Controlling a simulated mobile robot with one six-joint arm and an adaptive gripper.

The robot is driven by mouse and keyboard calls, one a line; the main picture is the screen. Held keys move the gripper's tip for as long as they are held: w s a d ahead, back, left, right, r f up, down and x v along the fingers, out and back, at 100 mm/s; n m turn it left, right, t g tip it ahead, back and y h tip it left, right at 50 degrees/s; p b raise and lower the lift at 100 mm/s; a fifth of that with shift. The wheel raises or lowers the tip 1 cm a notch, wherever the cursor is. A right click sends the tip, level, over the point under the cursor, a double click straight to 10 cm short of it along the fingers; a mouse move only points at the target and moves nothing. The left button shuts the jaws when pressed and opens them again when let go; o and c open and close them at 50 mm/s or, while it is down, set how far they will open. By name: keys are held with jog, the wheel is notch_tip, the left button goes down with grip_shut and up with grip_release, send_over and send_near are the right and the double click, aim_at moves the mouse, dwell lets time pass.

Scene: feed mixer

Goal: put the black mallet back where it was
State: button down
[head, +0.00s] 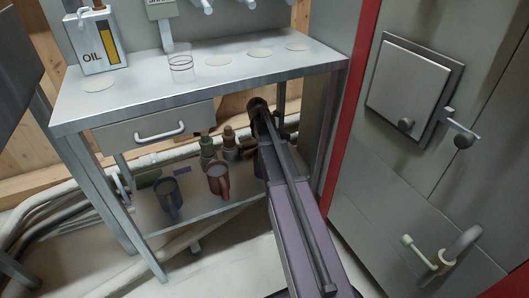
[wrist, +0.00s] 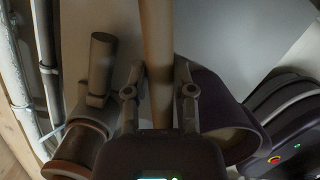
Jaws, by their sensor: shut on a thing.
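My gripper (wrist: 159,88) is in the wrist view, with its two fingers closed on either side of a long tan handle (wrist: 156,38). I take this for the handle of the black mallet. The handle runs up out of the top of the picture, and its lower end is hidden behind the gripper body. No mallet head can be made out for certain.
A steel bench (head: 130,85) carries an oil can (head: 97,45), a glass (head: 181,66) and several pale round marks. A cabinet (head: 440,150) with protruding handles stands close on the right.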

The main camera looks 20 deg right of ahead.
jog(key=shift+f+b, duration=2)
jog(key=shift+f, duration=0.15)
jog(key=shift+c, duration=2.3)
grip_release()
jog(key=shift+r, duration=0.2)
jog(key=r+p, duration=0.3)
jog(key=p, duration=0.1)
jog(key=a+r+p, duration=0.1)
jog(key=r+p, duration=0.3)
jog(key=s+a+r+p, duration=0.1)
jog(key=r+p, duration=0.3)
jog(key=shift+a+r, duration=0.15)
jog(key=shift+r, duration=0.1)
